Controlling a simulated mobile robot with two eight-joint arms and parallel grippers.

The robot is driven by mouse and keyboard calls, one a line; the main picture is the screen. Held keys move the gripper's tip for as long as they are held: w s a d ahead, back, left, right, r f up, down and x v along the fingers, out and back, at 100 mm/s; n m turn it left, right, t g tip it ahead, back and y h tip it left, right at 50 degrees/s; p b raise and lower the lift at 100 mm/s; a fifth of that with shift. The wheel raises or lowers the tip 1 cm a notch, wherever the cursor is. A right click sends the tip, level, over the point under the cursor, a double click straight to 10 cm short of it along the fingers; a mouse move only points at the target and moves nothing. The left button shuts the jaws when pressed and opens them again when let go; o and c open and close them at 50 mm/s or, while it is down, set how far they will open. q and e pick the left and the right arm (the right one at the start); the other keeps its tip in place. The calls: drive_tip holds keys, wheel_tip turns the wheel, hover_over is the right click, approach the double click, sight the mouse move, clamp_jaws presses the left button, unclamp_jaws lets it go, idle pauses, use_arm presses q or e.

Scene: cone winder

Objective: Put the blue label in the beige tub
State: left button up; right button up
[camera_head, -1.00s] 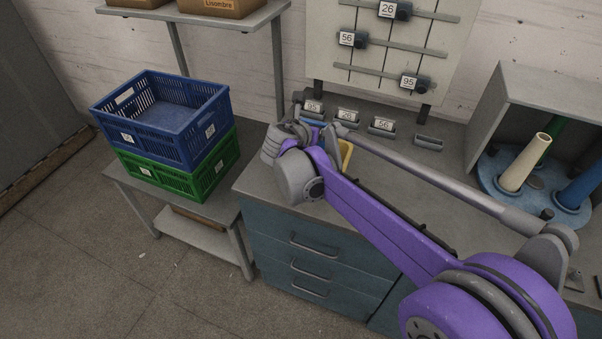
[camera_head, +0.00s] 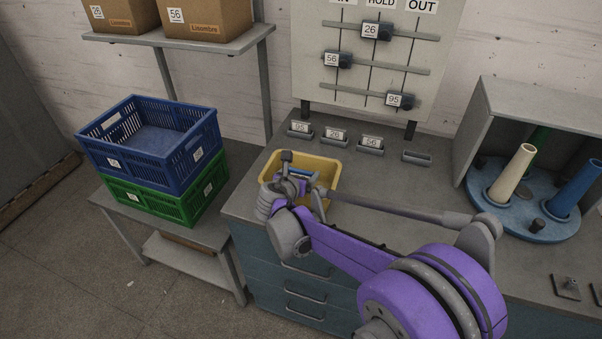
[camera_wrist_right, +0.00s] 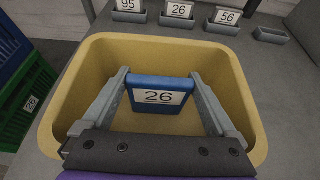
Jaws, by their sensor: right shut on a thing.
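The beige tub (camera_head: 328,166) looks yellow and stands on the grey worktop, near its left end. My right gripper (camera_head: 304,176) is over the tub. In the right wrist view the right gripper (camera_wrist_right: 160,82) is shut on the blue label (camera_wrist_right: 158,84), with a finger at each end of it. The label carries a white plate reading 26 and is within the outline of the tub (camera_wrist_right: 245,100). I cannot tell whether it touches the tub floor. In the head view the label is partly hidden by my gripper. My left gripper is not in view.
Small grey holders with cards 95, 26 and 56 (camera_head: 370,144) stand behind the tub, with an empty holder (camera_head: 416,157) at their right. A board (camera_head: 375,60) rises behind. Blue (camera_head: 150,140) and green crates (camera_head: 155,200) stand left. A cone rack (camera_head: 525,200) is at right.

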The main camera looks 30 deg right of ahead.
drive_tip(key=shift+f, duration=0.2)
drive_tip(key=o, duration=1)
drive_tip(key=shift+s+a+r, duration=0.15)
drive_tip(key=shift+a+r, duration=0.05)
drive_tip(key=shift+r, duration=0.15)
drive_tip(key=v, duration=1.1)
drive_tip(key=s+a+f+m+g+y, duration=0.1)
drive_tip(key=s+a+f+m+y, duration=0.1)
drive_tip(key=s+m, duration=0.5)
drive_tip(key=s+a+f+m+g+y, duration=0.1)
drive_tip(key=s+a+f+m+y, duration=0.2)
drive_tip(key=s+f+m, duration=0.3)
drive_tip(key=s+a+f+m+g+y, duration=0.1)
drive_tip(key=s+f+m+y, duration=0.3)
drive_tip(key=s+m, duration=0.6)
drive_tip(key=shift+s+a+m+g, duration=0.15)
drive_tip(key=shift+a+m, duration=0.3)
drive_tip(key=shift+m, duration=0.45)
drive_tip(key=shift+s+a+m+g, duration=0.15)
drive_tip(key=shift+a+m, duration=0.3)
drive_tip(key=shift+m, duration=0.45)
